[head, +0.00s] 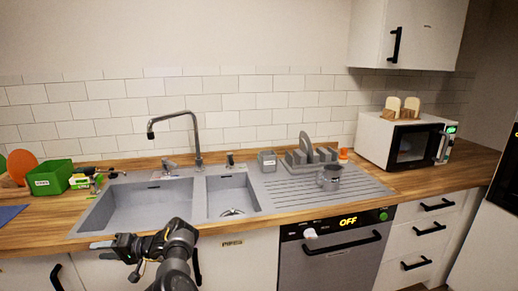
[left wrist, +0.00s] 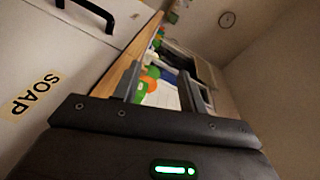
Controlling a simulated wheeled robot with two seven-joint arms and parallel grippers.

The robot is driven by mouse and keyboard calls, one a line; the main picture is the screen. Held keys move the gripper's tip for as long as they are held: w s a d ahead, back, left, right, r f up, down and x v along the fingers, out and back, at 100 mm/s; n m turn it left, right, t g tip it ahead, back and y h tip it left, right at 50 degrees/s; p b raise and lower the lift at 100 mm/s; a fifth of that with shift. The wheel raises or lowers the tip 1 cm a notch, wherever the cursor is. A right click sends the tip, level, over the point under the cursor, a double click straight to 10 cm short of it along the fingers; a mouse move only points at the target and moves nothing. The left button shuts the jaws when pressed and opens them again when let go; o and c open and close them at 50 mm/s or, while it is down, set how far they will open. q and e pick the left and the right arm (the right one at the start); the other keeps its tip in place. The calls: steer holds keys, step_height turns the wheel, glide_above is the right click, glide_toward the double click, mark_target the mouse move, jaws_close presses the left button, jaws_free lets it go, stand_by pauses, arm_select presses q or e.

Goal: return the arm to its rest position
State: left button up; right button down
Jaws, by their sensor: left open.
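My left gripper (head: 99,250) is low in the head view, in front of the sink cabinet and below the counter's front edge. Its fingers point to the left. In the left wrist view the two fingers (left wrist: 160,85) stand apart with nothing between them, so it is open and empty. My right gripper is in neither view.
The wooden counter (head: 410,183) carries a grey double sink (head: 150,205), a green box (head: 50,178), a metal cup (head: 329,177) and a microwave (head: 405,140). A dishwasher (head: 338,262) reads OFF. A cabinet door (left wrist: 60,70) labelled SOAP is close in the left wrist view.

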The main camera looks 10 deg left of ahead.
arm_select(q)
step_height(320, 180, down, 21)
steer(key=w+d+m+t+h, duration=0.15)
steer(key=m+t, duration=0.35)
steer(key=t, duration=0.6)
steer(key=s+d+f+m+t+h, duration=0.1)
steer(key=s+d+f+h, duration=0.25)
steer(key=f, duration=0.45)
steer(key=s+d+f+m+t+h, duration=0.1)
steer(key=s+d+f+h, duration=0.1)
steer(key=s+d+f, duration=0.45)
steer(key=s+d+f+m+g+h, duration=0.1)
steer(key=s+d+f+g+h, duration=0.2)
steer(key=s+f, duration=0.5)
steer(key=s+d+f+h, duration=0.2)
steer(key=s+d+f, duration=0.35)
steer(key=s, duration=0.45)
steer(key=s+d+f+m+g+h, duration=0.1)
steer(key=s+d+f+g+h, duration=0.2)
steer(key=s+f, duration=0.5)
steer(key=s+d+g, duration=0.1)
steer(key=s+d, duration=0.2)
steer(key=s, duration=0.5)
steer(key=s+d+f+h, duration=0.1)
steer(key=s+d, duration=0.1)
steer(key=s, duration=0.5)
steer(key=shift+s+d+f+n+g, duration=0.15)
steer(key=shift+s+d+n+g, duration=0.15)
steer(key=shift+s+d+g, duration=0.1)
